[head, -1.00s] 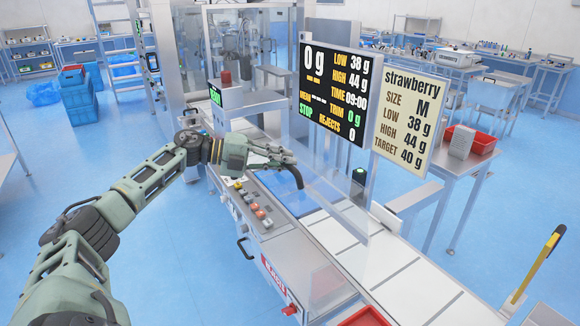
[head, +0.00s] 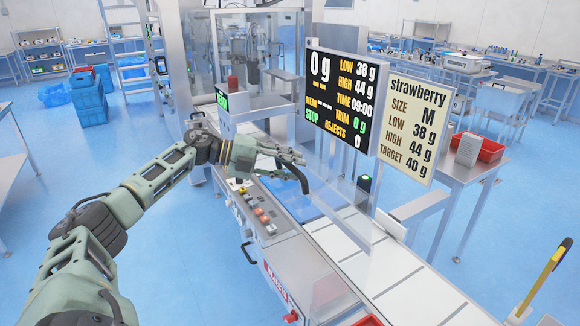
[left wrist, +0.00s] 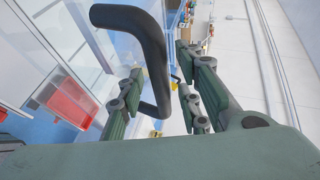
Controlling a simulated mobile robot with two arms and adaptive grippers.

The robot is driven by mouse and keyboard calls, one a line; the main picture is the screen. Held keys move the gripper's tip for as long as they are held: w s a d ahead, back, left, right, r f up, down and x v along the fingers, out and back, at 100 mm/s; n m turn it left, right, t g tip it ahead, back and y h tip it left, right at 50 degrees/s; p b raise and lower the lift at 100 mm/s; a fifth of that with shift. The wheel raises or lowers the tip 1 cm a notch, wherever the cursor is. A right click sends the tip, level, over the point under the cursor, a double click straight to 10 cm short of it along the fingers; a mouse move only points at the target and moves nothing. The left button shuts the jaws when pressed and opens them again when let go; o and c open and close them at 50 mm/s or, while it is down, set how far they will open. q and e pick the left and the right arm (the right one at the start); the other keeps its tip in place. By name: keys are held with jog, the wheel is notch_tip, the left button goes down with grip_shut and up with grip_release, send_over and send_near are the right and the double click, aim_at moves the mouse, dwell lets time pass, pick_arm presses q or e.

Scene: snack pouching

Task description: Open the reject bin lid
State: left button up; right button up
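My left gripper (head: 297,157) is over the line beside a black curved handle (head: 297,178). In the left wrist view the handle (left wrist: 152,62) shows large between the fingers of my left gripper (left wrist: 160,95). The fingers are apart, with gaps to the handle, so the gripper is open and empty. A red label (head: 276,282) that seems to read REJECT is on the machine's front, at the lower middle. A clear panel (head: 330,290) stands above it. I cannot tell for certain which part is the bin lid. My right gripper is out of view.
A weight display (head: 340,100) and a strawberry sign (head: 415,130) stand behind the handle. Coloured buttons (head: 255,210) line the front panel below my left arm. A red tray (head: 482,147) is on a side table. Blue floor is open at left.

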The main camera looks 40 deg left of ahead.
pick_arm(q)
jog(key=shift+a, duration=0.1)
jog(key=v, duration=1.2)
dwell(0.4)
